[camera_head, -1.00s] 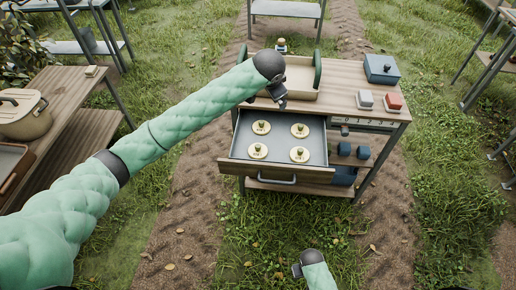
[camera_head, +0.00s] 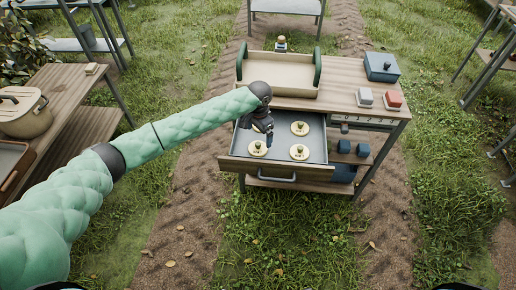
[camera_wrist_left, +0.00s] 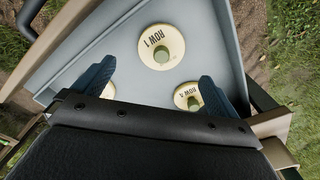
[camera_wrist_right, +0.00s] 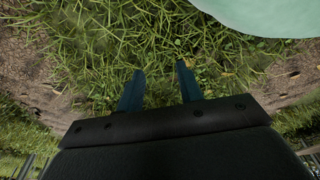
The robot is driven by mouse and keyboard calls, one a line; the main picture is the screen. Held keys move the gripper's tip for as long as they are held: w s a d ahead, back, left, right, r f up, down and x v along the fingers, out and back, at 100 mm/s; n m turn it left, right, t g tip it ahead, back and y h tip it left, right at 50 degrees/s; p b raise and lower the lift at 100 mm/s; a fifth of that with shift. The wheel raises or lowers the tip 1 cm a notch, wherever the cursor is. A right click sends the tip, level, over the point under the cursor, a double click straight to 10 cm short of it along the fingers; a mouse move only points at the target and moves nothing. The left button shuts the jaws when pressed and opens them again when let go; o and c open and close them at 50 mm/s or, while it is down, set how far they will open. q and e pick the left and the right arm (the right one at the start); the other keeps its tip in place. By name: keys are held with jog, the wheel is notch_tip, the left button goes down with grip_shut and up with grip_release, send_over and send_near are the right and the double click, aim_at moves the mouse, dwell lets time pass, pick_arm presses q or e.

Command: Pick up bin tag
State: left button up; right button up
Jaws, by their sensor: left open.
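The bin tags are round cream discs with green knobs and ROW lettering, lying in the pulled-out grey drawer (camera_head: 278,165). In the head view three show: front left (camera_head: 258,149), back right (camera_head: 300,128) and front right (camera_head: 299,152). The back-left place is hidden by my left gripper (camera_head: 269,138), which points down over the drawer. In the left wrist view its fingers (camera_wrist_left: 155,84) are apart and empty; a ROW 1 tag (camera_wrist_left: 162,45) lies ahead and another tag (camera_wrist_left: 187,97) near the right finger. My right gripper (camera_wrist_right: 160,88) is open and empty above grass.
Blue items (camera_head: 344,147) sit on the shelf below. A side table (camera_head: 60,95) holds a lidded pot (camera_head: 22,113).

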aim_at(258, 143)
pick_arm(q)
notch_tip(258, 143, down, 2)
jog(key=shift+f+p, duration=0.1)
jog(key=shift+p, duration=0.3)
notch_tip(258, 143, down, 4)
jog(key=p, duration=0.3)
jog(key=shift+a+f, duration=0.15)
jog(key=shift+f, duration=0.45)
jog(key=c, duration=1.1)
pick_arm(e)
jog(key=s+d+f, duration=0.2)
jog(key=s, duration=0.6)
jog(key=shift+s+d+f, duration=0.15)
jog(key=shift+s+f, duration=0.2)
jog(key=shift+f, duration=0.05)
